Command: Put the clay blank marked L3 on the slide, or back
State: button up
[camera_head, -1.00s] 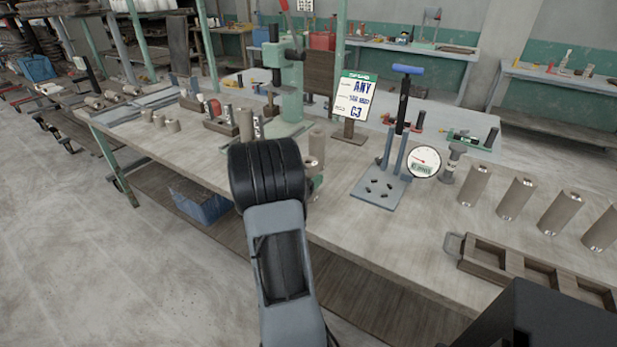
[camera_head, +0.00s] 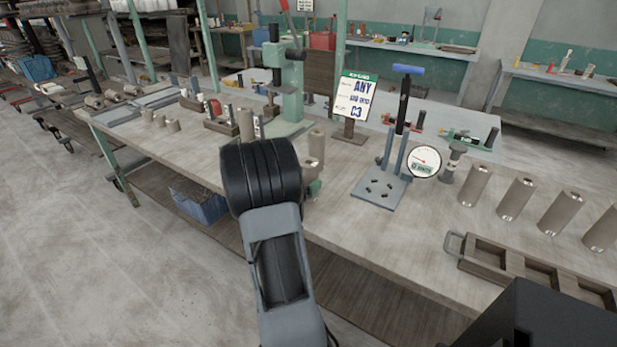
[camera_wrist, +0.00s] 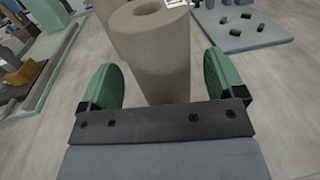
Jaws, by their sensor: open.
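In the wrist view a tall grey-brown clay blank (camera_wrist: 155,55) with a round hole in its top stands between the two green fingers of my gripper (camera_wrist: 160,82). The fingers are open on either side of it, with a gap showing at the left finger. No mark L3 can be read on it. A second clay blank (camera_wrist: 113,32) stands close behind it to the left. In the head view my arm hides most of the gripper; a bit of green finger shows beside the clay blanks (camera_head: 316,146). I cannot tell which fixture is the slide.
A sign (camera_head: 354,98) reads "ANY" and "C3". A blue-handled stand (camera_head: 379,190) with a dial gauge (camera_head: 424,163) is right of the blanks. Several clay cylinders (camera_head: 514,199) and a wooden tray (camera_head: 482,270) are further right. A green press (camera_head: 291,85) stands behind.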

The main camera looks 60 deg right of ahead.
jog(key=a, duration=0.3)
jog(key=w+a, duration=0.1)
jog(key=a, duration=0.5)
jog(key=shift+w+a, duration=0.15)
jog(key=shift+a, duration=0.15)
jog(key=s+a+m+t+y, duration=0.1)
jog(key=a+m+t+y, duration=0.1)
jog(key=a+m+y, duration=0.6)
jog(key=s+a+m+t+y, duration=0.1)
jog(key=a+m+t+y, duration=0.2)
jog(key=a, duration=2)
jog(key=m+y, duration=0.5)
jog(key=y, duration=0.2)
jog(key=shift+a+r+t, duration=0.3)
jog(key=shift+r, duration=0.1)
jog(key=shift+s, duration=0.1)
